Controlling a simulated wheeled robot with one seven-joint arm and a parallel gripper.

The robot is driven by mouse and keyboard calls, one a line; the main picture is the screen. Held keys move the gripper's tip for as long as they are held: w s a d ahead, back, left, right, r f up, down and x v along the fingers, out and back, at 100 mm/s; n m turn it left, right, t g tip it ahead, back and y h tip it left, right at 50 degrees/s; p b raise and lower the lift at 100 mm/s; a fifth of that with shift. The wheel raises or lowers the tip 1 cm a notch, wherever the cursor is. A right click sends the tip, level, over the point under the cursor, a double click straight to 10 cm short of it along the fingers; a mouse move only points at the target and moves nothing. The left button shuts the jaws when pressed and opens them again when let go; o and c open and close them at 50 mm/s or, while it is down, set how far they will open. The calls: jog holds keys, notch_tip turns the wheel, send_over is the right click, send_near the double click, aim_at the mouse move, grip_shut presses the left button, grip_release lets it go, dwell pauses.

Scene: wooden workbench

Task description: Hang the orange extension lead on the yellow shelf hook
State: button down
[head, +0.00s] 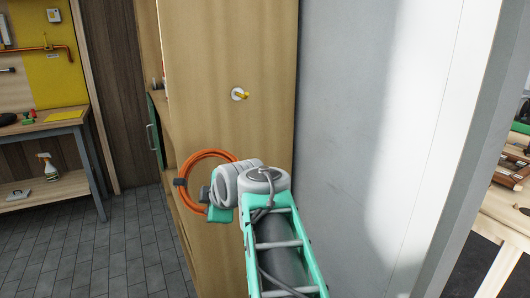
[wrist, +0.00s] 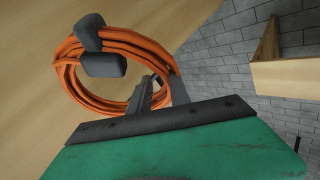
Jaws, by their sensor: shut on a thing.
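The orange extension lead (head: 183,169) is a coiled loop with a dark plug or clip on its left side. In the head view it hangs from my gripper (head: 207,194), in front of the wooden shelf side and below and left of the hook. In the wrist view the coil (wrist: 67,75) sits beyond my gripper (wrist: 162,92), whose fingers are shut on its near side. Part of the grip is hidden by my arm in the head view. The yellow shelf hook (head: 243,96) sticks out from a white round base on the wooden side panel, with nothing on it.
The wooden side panel (head: 215,50) is bare around the hook. A grey wall (head: 350,100) stands to its right. A workbench (head: 45,125) with a spray bottle (head: 46,167) beneath stands at the far left. Shelf openings lie along the panel's left edge.

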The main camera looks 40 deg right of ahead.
jog(key=s+d+r+n+t+b, duration=0.2)
jog(key=s+d+r+t+b, duration=0.1)
jog(key=d+r, duration=0.35)
jog(key=s+d+r+n+t+b, duration=0.3)
jog(key=s+d+r, duration=0.1)
jog(key=d+r, duration=0.25)
jog(key=d+p+x, duration=0.1)
jog(key=p+x, duration=0.2)
jog(key=x, duration=0.9)
jog(key=shift+s+d+f+h+p, duration=0.25)
jog(key=shift+d+f+h+p, duration=0.05)
jog(key=shift+d+f, duration=0.1)
dwell(0.4)
jog(key=c, duration=1.1)
grip_release()
jog(key=shift+c, duration=0.2)
